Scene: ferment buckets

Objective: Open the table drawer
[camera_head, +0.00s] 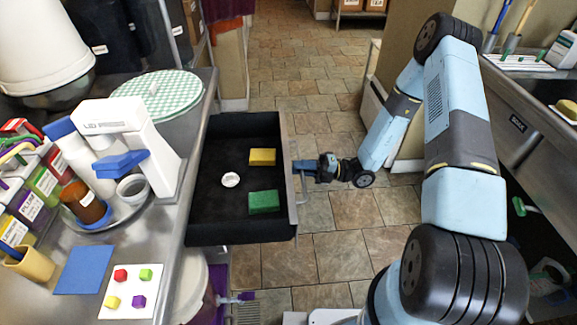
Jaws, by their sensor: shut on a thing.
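The table drawer (213,221) is pulled out from the steel table (182,262) on the left. Its black inside is exposed, with a yellow block (262,157), a green block (264,201) and a small white round thing (230,180) in it. My gripper (299,167) is at the drawer's right-hand front edge, shut on the drawer's handle.
The table holds a white device (133,140), a checked round cover (155,97), bottles, a blue mat (84,270) and a card with coloured cubes (130,291). A sink counter (540,97) stands at right. Tiled floor (330,230) lies between.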

